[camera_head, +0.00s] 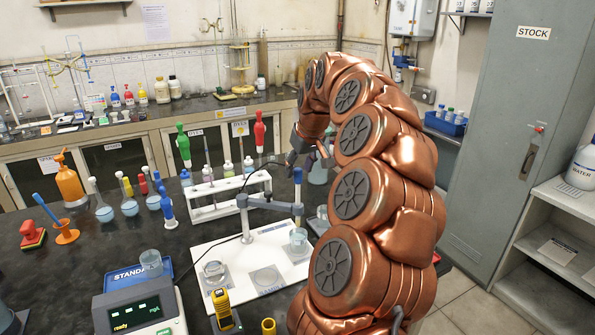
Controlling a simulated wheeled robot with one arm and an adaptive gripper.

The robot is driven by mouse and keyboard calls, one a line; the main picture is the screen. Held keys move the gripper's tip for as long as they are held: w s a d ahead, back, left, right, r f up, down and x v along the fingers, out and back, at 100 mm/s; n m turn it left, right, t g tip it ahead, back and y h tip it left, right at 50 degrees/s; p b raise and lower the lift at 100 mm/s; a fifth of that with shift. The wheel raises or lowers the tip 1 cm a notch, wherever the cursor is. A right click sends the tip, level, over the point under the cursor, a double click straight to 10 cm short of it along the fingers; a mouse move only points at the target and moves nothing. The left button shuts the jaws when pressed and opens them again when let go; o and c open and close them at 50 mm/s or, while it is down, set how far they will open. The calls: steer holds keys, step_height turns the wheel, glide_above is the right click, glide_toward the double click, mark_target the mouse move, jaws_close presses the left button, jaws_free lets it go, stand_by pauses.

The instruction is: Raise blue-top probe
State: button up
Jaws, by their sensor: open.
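The blue-top probe (298,176) stands upright at the end of a grey holder arm (268,203) over the white board. Its lower end points down to a small beaker (299,241) of pale liquid; I cannot tell whether the tip is in the liquid. My gripper (305,159) is open, at or just above the probe's blue top in the picture. I cannot tell whether the fingers touch it or stand around it. My copper-coloured arm hides the area to the right.
A white rack (215,213) with bottles stands behind the board (222,255). Red (259,132) and green (183,146) droppers stand upright there. A meter (140,308) is at front left, flasks are at left, and a black cable loops near the holder.

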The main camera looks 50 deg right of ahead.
steer(key=v, duration=1)
steer(key=shift+r, duration=0.15)
steer(key=s+a+f+n+g+y, duration=0.1)
steer(key=s+a+f, duration=0.15)
steer(key=a, duration=0.65)
steer(key=s+a+f+n+g, duration=0.1)
steer(key=a+f, duration=0.2)
steer(key=a, duration=0.6)
steer(key=s+a+f+n+y, duration=0.1)
steer(key=a+f+n, duration=0.15)
steer(key=a, duration=0.65)
steer(key=s+a+f+m+g, duration=0.1)
steer(key=s+a+f+g, duration=0.1)
steer(key=s+a+f, duration=0.2)
steer(key=s+a+f+g, duration=0.2)
steer(key=s+a+f, duration=0.3)
steer(key=s+f, duration=0.5)
steer(key=s, duration=0.7)
steer(key=shift+a+f+m+h, duration=0.2)
steer(key=shift+f+m+h, duration=0.05)
steer(key=shift+m+h, duration=0.15)
steer(key=shift+s, duration=0.15)
